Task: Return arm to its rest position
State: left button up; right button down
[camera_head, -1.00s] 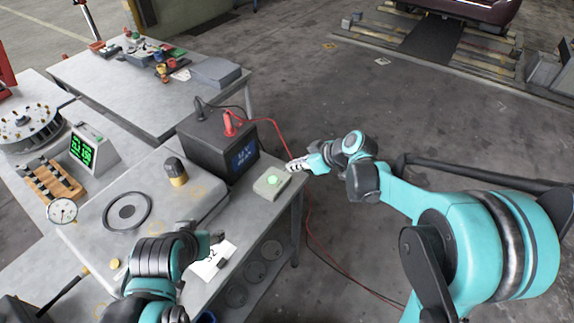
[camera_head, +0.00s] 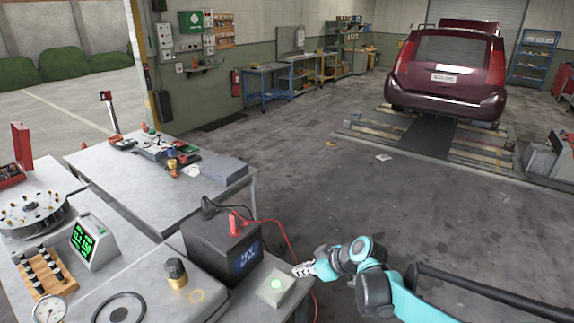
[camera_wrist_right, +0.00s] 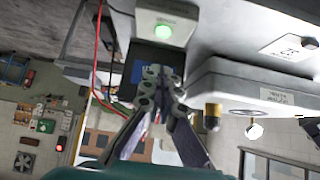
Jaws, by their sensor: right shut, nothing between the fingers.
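My right gripper (camera_head: 303,270) is shut and empty at the right edge of the near workbench (camera_head: 150,262). It is close beside a pale box with a lit green button (camera_head: 276,285); I cannot tell from the head view if they touch. In the right wrist view the shut fingers (camera_wrist_right: 162,75) point toward the same box (camera_wrist_right: 165,14), with a visible gap between them. My right arm (camera_head: 372,290) reaches in from the lower right, teal and dark grey. My left gripper is out of view.
A black battery-like box (camera_head: 222,248) with a red clamp and cable stands left of the button box. A knob (camera_head: 175,272), a gauge (camera_head: 50,309) and a green display (camera_head: 90,242) are on the bench.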

jog(key=s+d+m+t+h, duration=0.1)
jog(key=s+d+m+h, duration=0.2)
jog(key=s, duration=0.8)
jog(key=s+d+m+h+b, duration=0.1)
jog(key=s+d+m+h, duration=0.3)
jog(key=s+d+m, duration=0.3)
jog(key=s+d+r, duration=0.1)
jog(key=s+d, duration=0.1)
jog(key=s, duration=0.3)
jog(key=shift+s+t+b, duration=0.2)
jog(key=shift+t+b, duration=0.1)
jog(key=shift+t, duration=0.1)
jog(key=shift+f, duration=0.1)
